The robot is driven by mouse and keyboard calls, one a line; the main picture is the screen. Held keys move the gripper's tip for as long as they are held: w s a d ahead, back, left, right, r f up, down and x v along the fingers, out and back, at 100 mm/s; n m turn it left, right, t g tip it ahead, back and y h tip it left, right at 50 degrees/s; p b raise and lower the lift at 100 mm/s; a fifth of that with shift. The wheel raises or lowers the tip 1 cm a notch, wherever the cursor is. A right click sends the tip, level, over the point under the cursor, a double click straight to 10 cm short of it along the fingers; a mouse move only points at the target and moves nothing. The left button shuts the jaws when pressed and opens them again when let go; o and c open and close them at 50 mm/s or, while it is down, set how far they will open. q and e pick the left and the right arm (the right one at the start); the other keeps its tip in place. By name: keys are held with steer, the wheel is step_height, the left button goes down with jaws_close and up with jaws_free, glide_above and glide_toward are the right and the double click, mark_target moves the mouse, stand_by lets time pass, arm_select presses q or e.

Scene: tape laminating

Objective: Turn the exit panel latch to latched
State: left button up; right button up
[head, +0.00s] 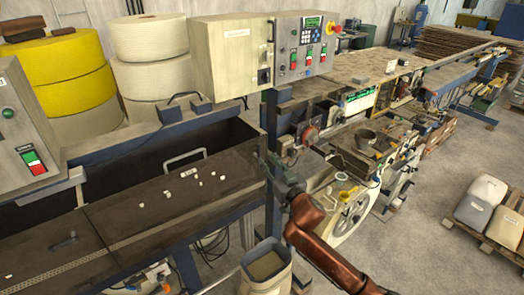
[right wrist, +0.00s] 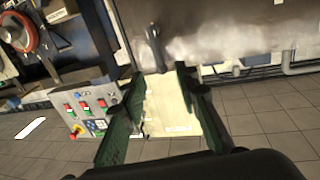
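The beige exit panel (head: 232,58) stands at the top middle of the head view, with a small label on its door. A dark latch (head: 264,76) sits at the door's lower right. My right gripper (head: 268,165) is below the panel, apart from the latch. In the right wrist view the gripper (right wrist: 157,72) is open, its green fingers wide apart with nothing held between them. The panel (right wrist: 175,108) shows upside down beyond the fingers. A dark upright part (right wrist: 155,48) shows near its upper edge; I cannot tell if it is the latch. My left gripper is not in view.
A grey control panel (head: 303,48) with colored buttons adjoins the exit panel on the right. A dark machine cover (head: 150,205) with a metal handle lies below left. A bin (head: 266,268) stands in front. Large tape rolls (head: 150,55) stand behind on the left.

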mark_target(256, 153)
steer(key=p+x, duration=0.1)
steer(key=x, duration=0.6)
steer(key=shift+c, duration=0.6)
jaws_close()
